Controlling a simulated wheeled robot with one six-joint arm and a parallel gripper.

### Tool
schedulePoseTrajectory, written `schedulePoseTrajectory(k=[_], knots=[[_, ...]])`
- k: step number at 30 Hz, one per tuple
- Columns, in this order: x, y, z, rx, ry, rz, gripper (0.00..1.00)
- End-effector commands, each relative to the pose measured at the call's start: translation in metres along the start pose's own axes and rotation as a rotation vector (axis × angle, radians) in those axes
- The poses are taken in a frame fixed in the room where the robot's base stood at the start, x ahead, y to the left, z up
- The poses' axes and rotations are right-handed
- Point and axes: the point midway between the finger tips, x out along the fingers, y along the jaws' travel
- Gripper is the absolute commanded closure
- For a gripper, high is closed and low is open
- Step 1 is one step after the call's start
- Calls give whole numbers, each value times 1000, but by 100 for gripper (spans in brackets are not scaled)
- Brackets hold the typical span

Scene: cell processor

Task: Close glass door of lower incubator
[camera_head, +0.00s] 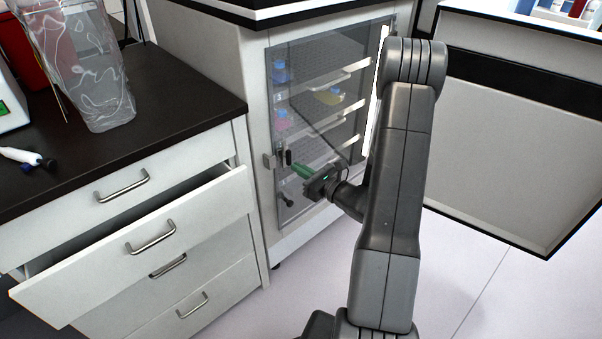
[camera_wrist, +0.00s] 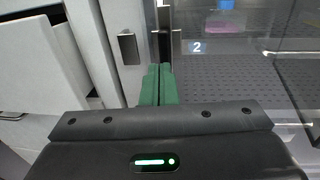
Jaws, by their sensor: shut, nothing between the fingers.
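The lower incubator's glass door (camera_head: 345,90) spans the front of the cabinet, with shelves and coloured flasks behind it. It looks flush or nearly flush with the frame; I cannot tell if it is latched. Its dark handle (camera_head: 289,157) is at the left edge and also shows in the wrist view (camera_wrist: 164,45). A metal catch plate (camera_wrist: 128,47) is on the frame to its left. My gripper (camera_head: 298,168) is shut and empty, its green fingertips (camera_wrist: 158,72) at the door's left edge just below the handle. Whether they touch the glass is unclear.
A large outer door (camera_head: 510,150) stands swung open at the right. A drawer (camera_head: 90,265) is pulled out at the left, below a dark counter (camera_head: 175,100) holding a clear bag-like container (camera_head: 85,70) and a pipette-like tool (camera_head: 25,157). Pale floor is clear in front.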

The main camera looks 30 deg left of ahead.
Motion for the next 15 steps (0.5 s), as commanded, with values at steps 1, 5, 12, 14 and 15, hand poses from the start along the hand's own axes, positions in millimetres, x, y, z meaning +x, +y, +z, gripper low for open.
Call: schedulePoseTrajectory(k=[1, 5, 12, 14, 15], knots=[[-9, -4, -2, 3, 1, -7, 100], [-41, -2, -1, 9, 5, -9, 100], [-88, 5, -2, 9, 7, -7, 100], [-96, 6, -2, 10, 7, -6, 100], [-100, 6, -2, 10, 7, -6, 100]])
